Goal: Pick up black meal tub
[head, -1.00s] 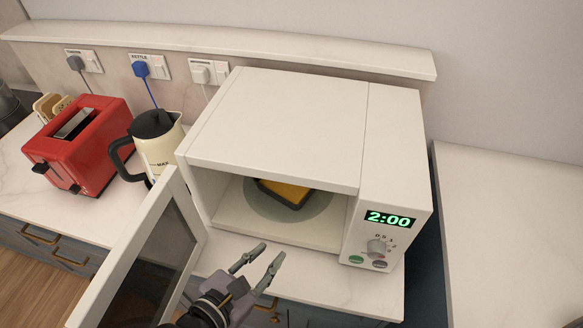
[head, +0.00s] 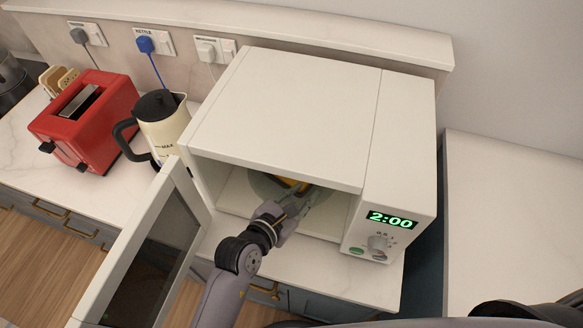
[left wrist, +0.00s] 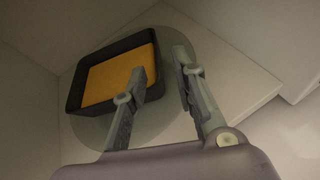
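The black meal tub (left wrist: 75,88), with orange-yellow food in it, sits on the round turntable (left wrist: 170,110) inside the open microwave (head: 290,110). In the head view only a small part of the tub (head: 288,184) shows behind my gripper. My left gripper (head: 305,200) reaches into the microwave. In the left wrist view its fingers (left wrist: 164,75) are apart, one over the tub's right part and the other outside its right wall. I cannot tell whether either finger touches the tub. My right gripper is not in view.
The microwave door (head: 150,250) stands open on the left, beside my left arm. The microwave's roof and side walls leave limited room around the gripper. A cream kettle (head: 163,130) and a red toaster (head: 88,120) stand to the left.

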